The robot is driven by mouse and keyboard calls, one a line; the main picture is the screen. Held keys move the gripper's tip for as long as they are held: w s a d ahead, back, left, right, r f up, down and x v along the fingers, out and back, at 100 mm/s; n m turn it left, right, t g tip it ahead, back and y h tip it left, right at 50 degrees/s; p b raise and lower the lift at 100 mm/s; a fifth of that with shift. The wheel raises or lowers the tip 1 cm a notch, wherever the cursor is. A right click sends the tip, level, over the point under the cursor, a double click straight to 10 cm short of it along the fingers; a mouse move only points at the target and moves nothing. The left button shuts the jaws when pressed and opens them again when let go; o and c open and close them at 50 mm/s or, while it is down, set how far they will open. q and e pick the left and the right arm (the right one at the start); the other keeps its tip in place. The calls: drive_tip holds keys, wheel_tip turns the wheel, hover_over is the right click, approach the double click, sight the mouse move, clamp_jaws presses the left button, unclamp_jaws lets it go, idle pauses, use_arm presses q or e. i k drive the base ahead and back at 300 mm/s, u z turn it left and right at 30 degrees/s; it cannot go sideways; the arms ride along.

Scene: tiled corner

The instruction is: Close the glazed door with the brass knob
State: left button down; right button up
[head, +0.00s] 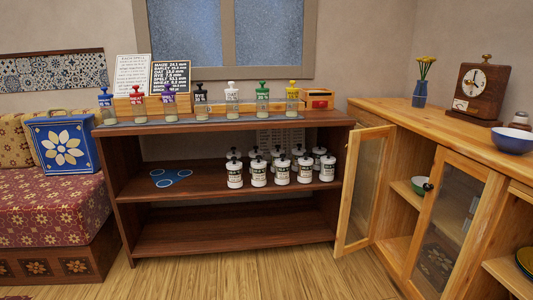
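A glazed door (366,190) with a light wooden frame stands swung open at the left end of the wooden cabinet (455,120). It sticks out toward the dark shelf unit. A small knob shows faintly at its left edge, too small to tell its colour for sure. A second glazed door (447,222) in the cabinet front has a dark round knob (428,187) near its left edge. I cannot tell if it is fully shut. The cabinet is open between the two doors, with a green bowl (418,185) inside. Neither gripper is in view.
The dark shelf unit (230,250) holds several white jars (283,171) close to the open door. A clock (480,88), a blue vase (419,95) and a bowl (513,140) stand on the cabinet top. The wooden floor (280,275) in front is clear.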

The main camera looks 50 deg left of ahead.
sight(389, 132)
drive_tip(key=u, duration=0.6)
drive_tip(key=k, duration=0.85)
drive_tip(key=u, duration=1.1)
drive_tip(key=i, duration=1.3)
drive_tip(key=z, duration=0.35)
drive_tip(key=i, duration=0.9)
drive_tip(key=z, duration=1.35)
drive_tip(key=i, duration=0.7)
drive_tip(key=z, duration=0.6)
